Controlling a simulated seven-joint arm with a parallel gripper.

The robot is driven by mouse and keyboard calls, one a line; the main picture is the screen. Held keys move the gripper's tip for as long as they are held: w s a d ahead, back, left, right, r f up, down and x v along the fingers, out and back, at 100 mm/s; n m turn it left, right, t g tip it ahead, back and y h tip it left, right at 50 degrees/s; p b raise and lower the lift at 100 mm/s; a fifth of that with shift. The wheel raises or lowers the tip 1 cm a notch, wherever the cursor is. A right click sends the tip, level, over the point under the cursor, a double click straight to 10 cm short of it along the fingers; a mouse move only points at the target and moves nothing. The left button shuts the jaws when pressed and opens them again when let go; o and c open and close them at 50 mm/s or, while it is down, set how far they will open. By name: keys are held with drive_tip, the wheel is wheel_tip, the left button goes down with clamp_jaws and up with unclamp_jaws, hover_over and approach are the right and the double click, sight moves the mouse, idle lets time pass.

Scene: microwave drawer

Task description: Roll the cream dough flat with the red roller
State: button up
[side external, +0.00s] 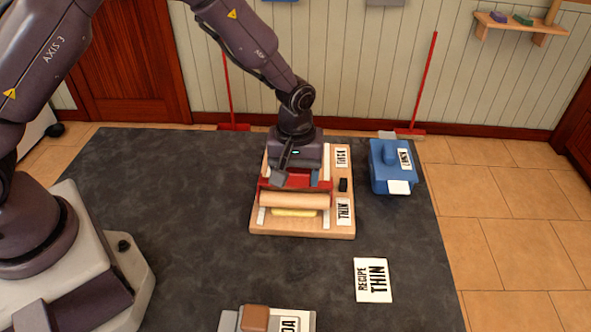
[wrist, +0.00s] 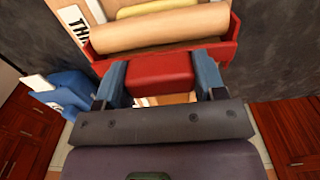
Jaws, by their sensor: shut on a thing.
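The red roller (side external: 265,185) has a pale wooden cylinder (side external: 294,200) in a red frame, and lies across the wooden board (side external: 260,230). My gripper (wrist: 163,80) is shut on the roller's red handle block, with a blue-grey finger on each side in the wrist view. The cream dough (side external: 294,212) shows as a pale yellow strip on the board at the cylinder's near side. It also shows beyond the cylinder in the wrist view (wrist: 155,8). The cylinder hides the rest of the dough, and I cannot tell whether they touch.
The board's right side has labels reading THICK (side external: 341,157) and THIN (side external: 344,210), with a small black block (side external: 343,185) between them. A blue box (side external: 392,180) stands right of the board. A card reading RECIPE THIN (side external: 373,280) lies in front on the dark table.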

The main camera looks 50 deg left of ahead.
drive_tip(key=shift+s+d, duration=0.45)
idle(0.3)
drive_tip(key=shift+w+a+f, duration=0.15)
drive_tip(key=shift+w+a, duration=0.7)
idle(0.6)
drive_tip(key=shift+s+d, duration=0.15)
idle(0.3)
drive_tip(key=shift+s+d, duration=0.15)
drive_tip(key=shift+d, duration=0.05)
drive_tip(key=shift+s+d+f, duration=0.1)
drive_tip(key=shift+s+d, duration=0.45)
idle(0.4)
drive_tip(key=shift+w+a, duration=1.4)
drive_tip(key=shift+a, duration=0.05)
idle(1.2)
